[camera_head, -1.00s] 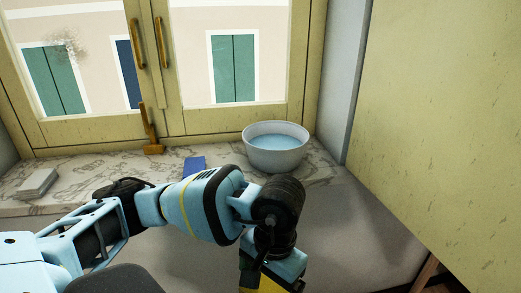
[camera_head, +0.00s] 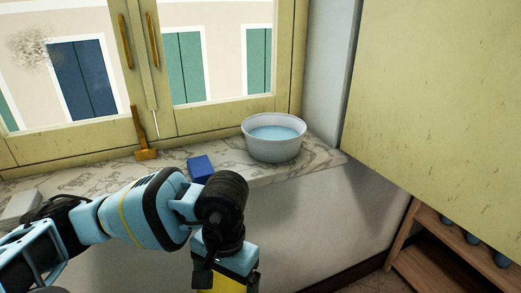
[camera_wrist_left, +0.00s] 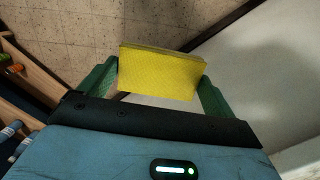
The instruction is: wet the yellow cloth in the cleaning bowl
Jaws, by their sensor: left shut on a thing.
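The white cleaning bowl (camera_head: 273,146) with pale blue water stands upright on the marble sill, near its right end. My left gripper (camera_wrist_left: 160,80) is shut on the yellow cloth (camera_wrist_left: 160,72), a flat folded block held between its two green fingers. In the head view the yellow cloth (camera_head: 222,286) shows only in part at the bottom edge, under my left wrist. The gripper is in front of and below the sill, apart from the bowl. My right gripper is not in view.
A blue block (camera_head: 201,168) lies on the sill left of the bowl. An orange-handled tool (camera_head: 143,140) stands by the window. A pale block (camera_head: 20,205) is at far left. A yellow panel (camera_head: 435,90) and wooden shelf (camera_head: 450,260) are at right.

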